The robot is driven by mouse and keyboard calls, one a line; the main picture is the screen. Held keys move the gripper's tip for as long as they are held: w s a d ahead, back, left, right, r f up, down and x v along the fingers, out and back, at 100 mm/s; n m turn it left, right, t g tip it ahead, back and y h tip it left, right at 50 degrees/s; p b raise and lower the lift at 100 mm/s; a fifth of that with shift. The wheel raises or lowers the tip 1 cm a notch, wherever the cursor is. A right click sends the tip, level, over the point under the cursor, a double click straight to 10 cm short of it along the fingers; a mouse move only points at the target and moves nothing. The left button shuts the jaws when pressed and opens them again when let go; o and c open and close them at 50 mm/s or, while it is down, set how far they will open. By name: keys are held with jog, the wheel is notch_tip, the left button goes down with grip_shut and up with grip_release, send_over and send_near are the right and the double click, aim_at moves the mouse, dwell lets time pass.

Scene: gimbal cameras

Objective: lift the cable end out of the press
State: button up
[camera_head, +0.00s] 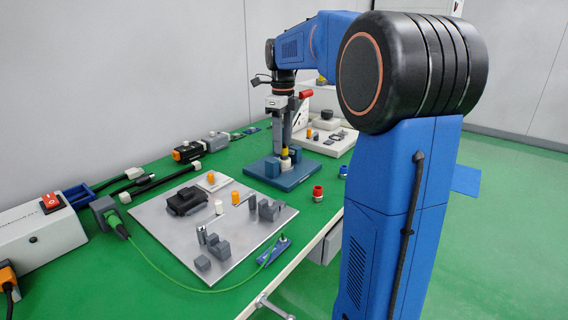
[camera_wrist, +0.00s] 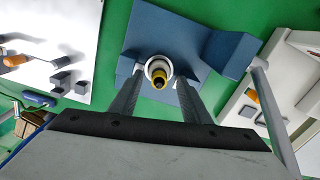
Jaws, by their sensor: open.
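The press (camera_head: 283,174) stands on the green bench with a blue base, a grey upright and a red-tipped lever. It also shows in the wrist view as a blue base plate (camera_wrist: 205,45). A yellow piece with a dark centre, which looks like the cable end (camera_wrist: 161,80), stands in a white ring on the press base. It is small and yellow in the head view (camera_head: 284,153). My gripper (camera_wrist: 158,86) is open over the base, one finger on each side of the yellow piece. Whether the fingers touch it cannot be told. The fingertips are hard to make out in the head view.
A silver plate (camera_head: 165,232) with grey blocks and a black fixture lies left of the press. A green cable (camera_head: 165,275) curves along its front. A red cup (camera_head: 318,193) and blue cup (camera_head: 342,171) stand right of the press. A beige machine (camera_head: 327,138) stands behind.

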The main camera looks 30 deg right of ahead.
aim_at(284, 158)
jog(key=shift+s+d+f, duration=0.1)
jog(key=shift+s+f, duration=0.05)
jog(key=shift+f, duration=1.25)
jog(key=shift+s+f, duration=0.1)
jog(key=shift+f, duration=1.25)
jog(key=c, duration=0.7)
